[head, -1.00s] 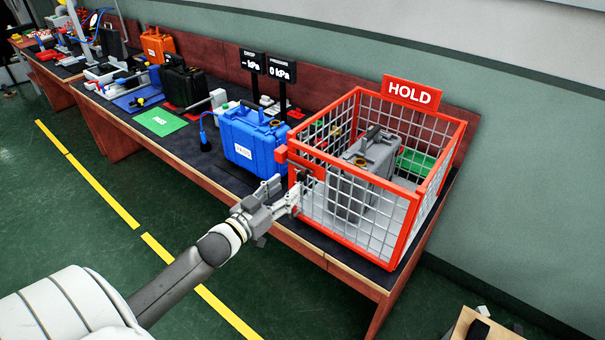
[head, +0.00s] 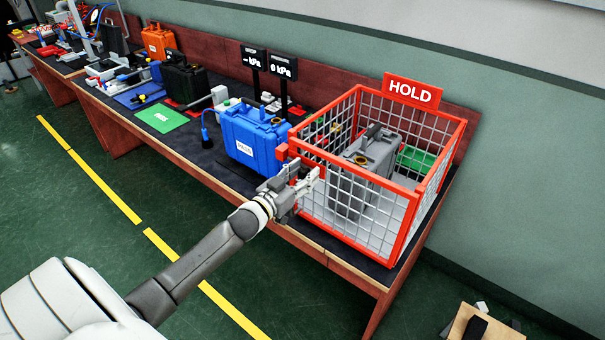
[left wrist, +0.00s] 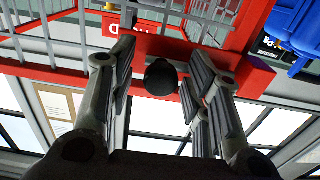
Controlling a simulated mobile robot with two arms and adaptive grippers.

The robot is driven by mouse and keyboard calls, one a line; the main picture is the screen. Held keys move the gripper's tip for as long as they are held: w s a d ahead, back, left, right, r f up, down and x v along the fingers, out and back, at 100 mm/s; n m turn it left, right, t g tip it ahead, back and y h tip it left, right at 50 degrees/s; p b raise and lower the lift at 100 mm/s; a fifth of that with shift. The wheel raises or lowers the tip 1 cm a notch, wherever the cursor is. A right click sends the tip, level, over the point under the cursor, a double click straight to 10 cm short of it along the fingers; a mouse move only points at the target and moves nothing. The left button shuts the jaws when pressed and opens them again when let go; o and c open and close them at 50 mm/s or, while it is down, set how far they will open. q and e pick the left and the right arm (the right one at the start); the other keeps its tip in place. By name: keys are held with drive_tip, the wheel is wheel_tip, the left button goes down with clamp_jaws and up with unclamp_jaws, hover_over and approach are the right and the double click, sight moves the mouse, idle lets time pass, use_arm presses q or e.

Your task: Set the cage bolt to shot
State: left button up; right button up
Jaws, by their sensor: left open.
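The cage (head: 404,252) with red frame, grey mesh and a HOLD sign (head: 411,92) stands at the bench's right end. A grey case (head: 376,152) is inside it. Red bolt parts (head: 282,152) sit at its near left corner, partly behind my left gripper (head: 312,178). In the left wrist view, a round black bolt knob (left wrist: 161,77) shows between the fingers of my open left gripper (left wrist: 160,85), in front of a red bar (left wrist: 230,72). The fingers stand apart from the knob on both sides. I cannot tell the bolt's position. My right gripper is out of view.
A blue case (head: 255,138) stands on the bench close left of the cage; it also shows in the left wrist view (left wrist: 296,30). Two gauge displays (head: 283,67) stand behind it. A green mat (head: 162,118) lies farther left. The floor in front is clear.

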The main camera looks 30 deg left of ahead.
use_arm(q)
clamp_jaws()
drive_tip(key=a, duration=0.4)
drive_tip(key=shift+w, duration=0.2)
drive_tip(key=shift+c, duration=1.6)
unclamp_jaws()
drive_tip(key=shift+r, duration=0.1)
drive_tip(key=o, duration=0.3)
drive_tip(key=shift+a, duration=0.1)
drive_tip(key=shift+s, duration=0.15)
drive_tip(key=s, duration=1.1)
drive_tip(key=shift+s+a, duration=0.4)
